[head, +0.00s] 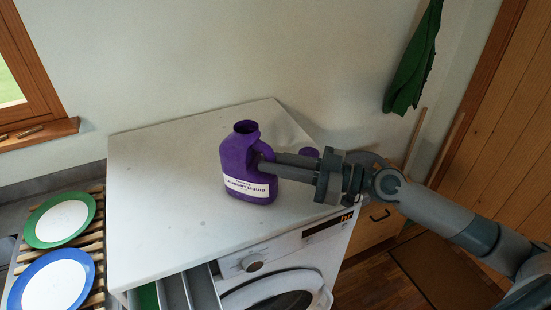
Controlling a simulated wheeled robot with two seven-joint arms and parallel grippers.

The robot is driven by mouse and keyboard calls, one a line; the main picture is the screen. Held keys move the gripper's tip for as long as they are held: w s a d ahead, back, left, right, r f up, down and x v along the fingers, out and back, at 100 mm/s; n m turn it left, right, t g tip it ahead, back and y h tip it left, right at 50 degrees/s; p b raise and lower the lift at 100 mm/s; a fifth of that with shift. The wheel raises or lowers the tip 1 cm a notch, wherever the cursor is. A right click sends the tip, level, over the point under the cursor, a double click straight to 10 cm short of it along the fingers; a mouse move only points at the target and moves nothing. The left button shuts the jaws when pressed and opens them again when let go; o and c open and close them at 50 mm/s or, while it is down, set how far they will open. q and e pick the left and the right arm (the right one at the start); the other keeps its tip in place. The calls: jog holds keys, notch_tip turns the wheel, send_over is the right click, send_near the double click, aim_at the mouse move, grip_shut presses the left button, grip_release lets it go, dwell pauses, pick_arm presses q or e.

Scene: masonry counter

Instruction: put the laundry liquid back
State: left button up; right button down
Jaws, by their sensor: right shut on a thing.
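The laundry liquid (236,160) is a purple jug with a white label and an open round neck. It stands upright on, or just above, the white top of the washing machine (160,200); I cannot tell whether it touches. My right gripper (264,163) reaches in from the right and is shut on the jug at its handle side. The fingertips are partly hidden against the jug. A small purple round thing, perhaps the cap (309,153), shows just behind the gripper. My left gripper is not in view.
A slatted wooden rack at the left holds a green-rimmed plate (60,222) and a blue-rimmed plate (52,284). An open drawer (174,292) juts from the machine's front left. A green cloth (413,62) hangs on the wall. The machine top left of the jug is clear.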

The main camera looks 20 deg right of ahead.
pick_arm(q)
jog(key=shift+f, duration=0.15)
pick_arm(e)
jog(key=shift+r, duration=0.1)
jog(key=c, duration=1.6)
grip_release()
jog(key=shift+s, duration=0.1)
pick_arm(q)
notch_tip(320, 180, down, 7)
jog(key=b, duration=0.7)
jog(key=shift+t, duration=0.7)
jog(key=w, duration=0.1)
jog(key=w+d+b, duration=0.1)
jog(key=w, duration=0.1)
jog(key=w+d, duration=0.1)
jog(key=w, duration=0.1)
pick_arm(e)
jog(key=v, duration=1.2)
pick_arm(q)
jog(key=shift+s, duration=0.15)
